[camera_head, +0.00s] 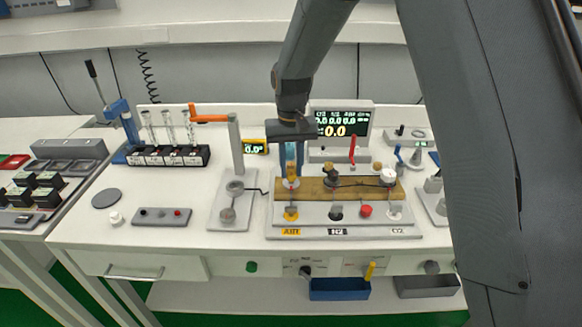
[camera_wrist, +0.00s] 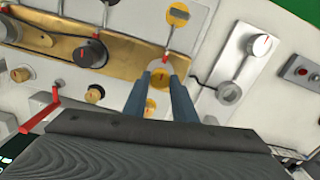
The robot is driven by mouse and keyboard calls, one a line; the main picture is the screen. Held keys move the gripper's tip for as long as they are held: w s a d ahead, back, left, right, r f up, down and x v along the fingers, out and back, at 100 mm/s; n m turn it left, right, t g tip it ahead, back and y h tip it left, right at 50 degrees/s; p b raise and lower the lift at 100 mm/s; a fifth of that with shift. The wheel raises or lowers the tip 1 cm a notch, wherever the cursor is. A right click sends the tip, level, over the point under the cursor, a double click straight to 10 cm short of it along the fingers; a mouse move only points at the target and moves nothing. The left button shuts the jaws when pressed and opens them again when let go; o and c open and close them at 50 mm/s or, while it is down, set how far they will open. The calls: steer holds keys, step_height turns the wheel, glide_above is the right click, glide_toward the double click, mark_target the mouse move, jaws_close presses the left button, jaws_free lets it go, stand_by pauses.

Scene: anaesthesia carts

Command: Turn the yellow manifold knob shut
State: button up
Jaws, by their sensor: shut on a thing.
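A brass-coloured manifold bar (camera_head: 312,189) with several fittings runs along the raised grey panel on the cart top. My gripper (camera_head: 291,168) reaches down to its left end, with its fingers on either side of a yellow knob (camera_head: 291,173). In the wrist view my gripper (camera_wrist: 159,90) is shut on this knob (camera_wrist: 158,79), and the fingers cover its sides. The knob's exact turn angle is too small to tell.
A black dial (camera_head: 331,182) and a white dial (camera_head: 388,175) stand on the bar to the right. A red lever (camera_head: 352,150) rises behind. A lit monitor (camera_head: 341,123) is behind my gripper.

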mark_target(291, 172)
steer(key=shift+w+r, duration=0.1)
steer(key=o, duration=1)
steer(key=shift+o, duration=0.2)
step_height(291, 172, up, 8)
steer(key=shift+f+b, duration=0.15)
steer(key=shift+b, duration=0.9)
steer(key=s+d+f, duration=0.3)
steer(key=s+d, duration=0.5)
steer(key=s, duration=0.3)
steer(key=s+d+f+m+t, duration=0.1)
steer(key=s+d+f, duration=0.2)
steer(key=s+d, duration=0.6)
steer(key=s, duration=0.3)
steer(key=shift+d+f, duration=0.15)
steer(key=shift+f, duration=0.1)
